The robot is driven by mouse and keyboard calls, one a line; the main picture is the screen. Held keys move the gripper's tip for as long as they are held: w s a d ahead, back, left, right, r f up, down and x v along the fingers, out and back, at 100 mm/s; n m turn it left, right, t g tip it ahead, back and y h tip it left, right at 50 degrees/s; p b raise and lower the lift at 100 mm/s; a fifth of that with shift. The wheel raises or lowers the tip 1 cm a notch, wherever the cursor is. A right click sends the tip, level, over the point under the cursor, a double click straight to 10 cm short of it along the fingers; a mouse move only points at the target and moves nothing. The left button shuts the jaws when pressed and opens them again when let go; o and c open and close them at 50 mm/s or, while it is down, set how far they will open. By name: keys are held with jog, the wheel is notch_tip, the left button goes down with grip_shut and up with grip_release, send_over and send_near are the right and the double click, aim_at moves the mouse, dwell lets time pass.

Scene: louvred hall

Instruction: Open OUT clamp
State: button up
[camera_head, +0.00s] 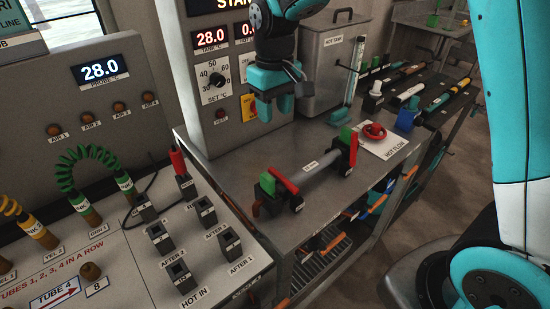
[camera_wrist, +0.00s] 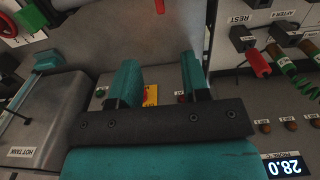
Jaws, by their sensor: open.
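A grey tube (camera_head: 320,167) lies on the metal bench with a clamp at each end. The near-left clamp has a green block (camera_head: 267,183) and a red lever (camera_head: 283,180). The far-right clamp has a green block (camera_head: 346,136) and a red lever (camera_head: 353,150). I cannot read which one is marked OUT. My gripper (camera_head: 274,106) is open and empty, behind and above the tube, in front of the control panel. In the wrist view its two teal fingers (camera_wrist: 160,65) stand apart with nothing between them.
The hot tank (camera_head: 335,65) stands behind, right of my gripper. A red hot-flow wheel (camera_head: 374,131) sits right of the tube. A rack with several black sockets (camera_head: 180,278) and a green coiled hose (camera_head: 85,160) are at the left. The bench between gripper and tube looks clear.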

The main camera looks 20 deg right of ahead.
aim_at(274, 171)
notch_tip(274, 171, down, 17)
jog(key=p, duration=0.2)
jog(key=shift+w+f+p, duration=0.1)
jog(key=shift+f+p, duration=0.05)
jog(key=shift+p, duration=0.15)
grip_shut()
